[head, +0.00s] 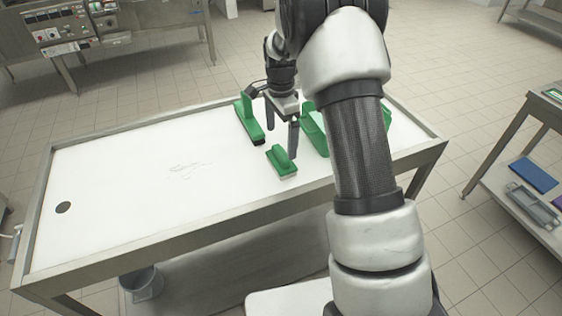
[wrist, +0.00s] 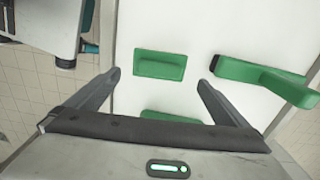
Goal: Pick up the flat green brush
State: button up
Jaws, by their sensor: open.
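The flat green brush (head: 284,163) lies on the white table top, with a raised handle ridge and a pale underside. In the wrist view the brush (wrist: 160,65) is a green rectangle just ahead of the fingertips and between their lines. My gripper (head: 281,140) is open and empty above the table, just behind the brush in the head view. In the wrist view my gripper (wrist: 158,79) has its two fingers spread wide. No contact with the brush shows, though the fingertips' exact height is hard to tell.
A larger green brush with a dark end (head: 247,120) lies behind, to the right in the wrist view (wrist: 265,80). Another green object (head: 314,128) is partly hidden by my arm. The table (head: 130,190) has a raised metal rim, with its left half clear.

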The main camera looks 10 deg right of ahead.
aim_at(281, 152)
notch_tip(281, 152, down, 10)
jog(key=shift+r, duration=0.15)
jog(key=c, duration=0.9)
notch_tip(281, 152, up, 10)
jog(key=shift+r, duration=0.1)
jog(key=o, duration=0.6)
jog(key=c, duration=0.4)
